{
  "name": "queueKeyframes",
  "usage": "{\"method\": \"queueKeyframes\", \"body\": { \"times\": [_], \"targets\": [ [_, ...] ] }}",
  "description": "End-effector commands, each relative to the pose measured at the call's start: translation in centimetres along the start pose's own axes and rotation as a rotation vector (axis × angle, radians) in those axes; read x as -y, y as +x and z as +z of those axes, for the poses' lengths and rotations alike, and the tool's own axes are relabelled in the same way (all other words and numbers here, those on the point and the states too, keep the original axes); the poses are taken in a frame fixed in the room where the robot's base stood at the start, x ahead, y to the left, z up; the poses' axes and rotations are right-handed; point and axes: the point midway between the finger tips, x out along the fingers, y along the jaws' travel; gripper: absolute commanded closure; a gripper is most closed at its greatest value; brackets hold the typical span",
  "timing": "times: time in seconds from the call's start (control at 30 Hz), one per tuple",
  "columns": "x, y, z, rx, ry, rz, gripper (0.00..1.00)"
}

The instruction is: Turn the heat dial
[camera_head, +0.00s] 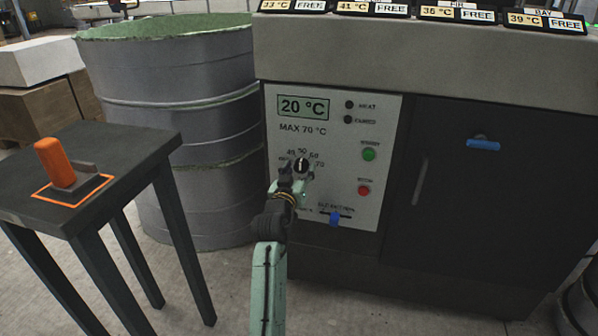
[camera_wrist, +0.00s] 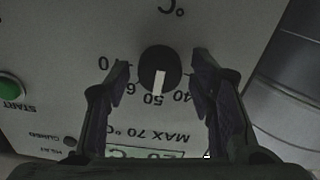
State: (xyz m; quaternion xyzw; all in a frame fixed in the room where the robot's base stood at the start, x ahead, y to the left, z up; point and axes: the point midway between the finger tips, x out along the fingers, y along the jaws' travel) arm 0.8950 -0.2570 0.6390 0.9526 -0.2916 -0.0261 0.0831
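The heat dial (camera_wrist: 159,68) is a round black knob with a white pointer on the pale control panel (camera_head: 382,112). It also shows in the head view (camera_head: 302,164), partly covered by my gripper (camera_head: 297,177). The pointer lies at the 50 mark. In the wrist view, where the panel appears upside down, my gripper (camera_wrist: 160,63) is open, with one dark finger on each side of the dial. A gap shows between each finger and the knob. The display (camera_head: 303,107) reads 20 °C, with MAX 70 °C printed below.
A green START button (camera_head: 369,154), a red button (camera_head: 363,190) and a blue slider (camera_head: 334,218) are on the same panel. A grey drum (camera_head: 185,75) and a table (camera_head: 150,147) stand left.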

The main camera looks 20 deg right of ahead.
Motion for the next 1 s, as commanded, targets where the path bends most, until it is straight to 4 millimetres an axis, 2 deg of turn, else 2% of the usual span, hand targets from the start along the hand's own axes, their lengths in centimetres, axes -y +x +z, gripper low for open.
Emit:
{"method": "queueKeyframes", "body": {
  "times": [0.37, 0.47, 0.8, 1.0],
  "targets": [
    [-0.1, 0.0, -0.4, -0.002, 0.000, 0.001, 0.45],
    [-0.3, 0.0, -1.5, -0.005, 0.002, 0.002, 0.45],
    [-1.4, 0.0, -7.7, -0.005, 0.002, 0.001, 0.45],
    [-1.7, 0.0, -9.6, -0.002, 0.001, 0.001, 0.45]
  ]
}}
